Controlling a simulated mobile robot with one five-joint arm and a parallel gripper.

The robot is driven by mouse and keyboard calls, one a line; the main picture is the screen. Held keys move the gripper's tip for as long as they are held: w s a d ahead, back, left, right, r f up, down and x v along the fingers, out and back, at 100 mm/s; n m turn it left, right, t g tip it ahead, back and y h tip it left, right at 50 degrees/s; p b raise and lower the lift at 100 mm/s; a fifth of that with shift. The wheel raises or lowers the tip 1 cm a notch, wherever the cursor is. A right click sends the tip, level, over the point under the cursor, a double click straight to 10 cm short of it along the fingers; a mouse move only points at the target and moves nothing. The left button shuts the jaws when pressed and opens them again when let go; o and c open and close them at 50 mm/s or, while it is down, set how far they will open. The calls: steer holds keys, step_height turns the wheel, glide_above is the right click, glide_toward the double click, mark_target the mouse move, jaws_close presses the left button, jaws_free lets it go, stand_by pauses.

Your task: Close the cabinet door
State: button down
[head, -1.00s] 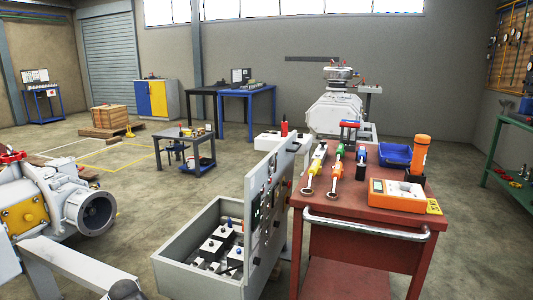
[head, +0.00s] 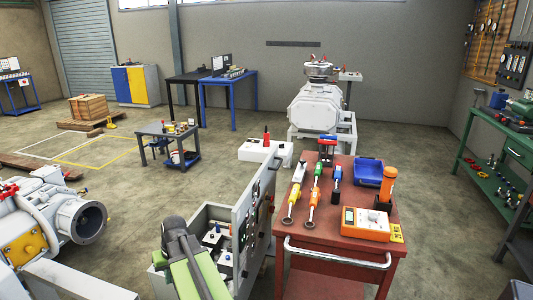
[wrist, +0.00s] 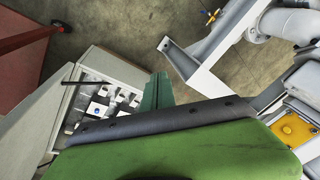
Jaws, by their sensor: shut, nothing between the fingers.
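The grey cabinet (head: 165,258) is an open-topped box low in the middle of the head view, with switches and small parts inside. Its door (head: 253,225), a grey panel with gauges and buttons, stands open and upright along the box's right side. In the wrist view the cabinet (wrist: 92,57) is at the left, and the pale panel beside it (wrist: 38,112) looks like the door. My gripper (wrist: 157,90) shows as a dark green tip, shut and empty, over the cabinet's side. My green arm hides part of the box in the head view.
A red cart (head: 325,228) with tools and an orange meter (head: 366,223) stands close to the door's right. A grey machine with a flanged pipe (head: 85,221) is at the left. A white box (head: 265,152) lies behind the door.

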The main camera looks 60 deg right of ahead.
steer(key=s+d+r+m+t+h+p, duration=0.1)
steer(key=s+d+r+m+p, duration=0.15)
steer(key=d+r+p, duration=0.8)
steer(key=s+d+r+m+t+p, duration=0.2)
steer(key=s+d+r+p, duration=0.2)
steer(key=d+r+p, duration=0.7)
steer(key=s+d+r+m+t+h+b, duration=0.1)
steer(key=s+d+r+m+h, duration=0.15)
steer(key=s+d, duration=0.6)
steer(key=s+d+r+m+h+b, duration=0.1)
steer(key=s+d+r+m+b, duration=0.15)
steer(key=s+d, duration=0.65)
steer(key=w+d+f+b, duration=0.1)
steer(key=w+f+b, duration=0.2)
steer(key=w, duration=0.3)
steer(key=w+d+f+b, duration=0.2)
steer(key=w+f+b, duration=0.2)
steer(key=w, duration=0.3)
steer(key=shift+d+f+n, duration=0.15)
steer(key=shift+d+n, duration=0.15)
steer(key=shift+n, duration=0.15)
steer(key=shift+w+y, duration=0.1)
steer(key=shift+y, duration=0.15)
